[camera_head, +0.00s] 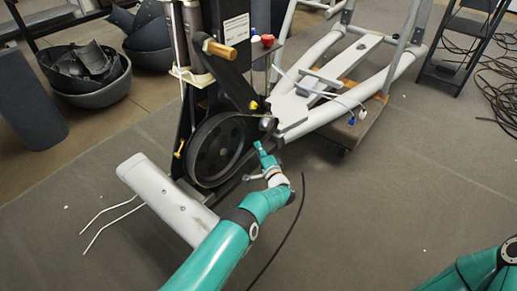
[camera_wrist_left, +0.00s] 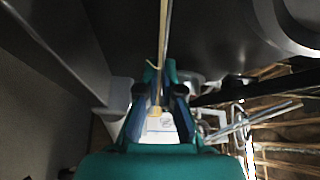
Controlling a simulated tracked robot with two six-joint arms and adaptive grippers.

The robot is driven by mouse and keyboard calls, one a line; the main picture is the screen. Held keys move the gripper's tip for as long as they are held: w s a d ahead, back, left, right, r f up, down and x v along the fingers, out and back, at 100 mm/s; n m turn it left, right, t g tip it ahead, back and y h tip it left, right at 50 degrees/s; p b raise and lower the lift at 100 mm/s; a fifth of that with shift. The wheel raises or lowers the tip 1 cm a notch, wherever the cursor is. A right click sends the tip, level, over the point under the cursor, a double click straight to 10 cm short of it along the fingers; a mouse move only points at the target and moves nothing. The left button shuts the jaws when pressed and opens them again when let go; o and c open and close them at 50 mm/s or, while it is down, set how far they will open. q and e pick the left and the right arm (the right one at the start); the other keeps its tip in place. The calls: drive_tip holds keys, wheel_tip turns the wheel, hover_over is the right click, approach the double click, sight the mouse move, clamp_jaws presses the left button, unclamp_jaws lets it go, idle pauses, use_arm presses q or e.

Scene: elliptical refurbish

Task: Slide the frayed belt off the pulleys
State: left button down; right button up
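The elliptical's large black pulley wheel (camera_head: 217,150) stands upright in the middle of the head view. A dark belt (camera_head: 205,122) runs along its rim towards a small pulley (camera_head: 267,124) at its right. Fraying is too small to see. My left gripper (camera_head: 260,149) is low at the wheel's right side, just below the small pulley. In the left wrist view, a thin strip seen edge-on (camera_wrist_left: 164,35) runs down between the close-set fingertips (camera_wrist_left: 160,69). I cannot tell whether they pinch it. My right gripper is out of view; only part of that arm shows.
A black crank arm with a brass-coloured end (camera_head: 221,50) stands above the wheel. The pale rear foot (camera_head: 160,192) is at left, and the grey frame rails (camera_head: 335,110) extend right. A dark curved strand (camera_head: 289,232) lies near my left arm. The right floor is mostly clear.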

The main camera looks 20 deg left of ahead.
use_arm(q)
drive_tip(key=shift+s+d, duration=0.25)
drive_tip(key=shift+d, duration=0.4)
drive_tip(key=shift+s+d, duration=0.2)
drive_tip(key=shift+d, duration=0.4)
idle(2.3)
drive_tip(key=s+d, duration=0.4)
drive_tip(key=d, duration=0.7)
idle(1.1)
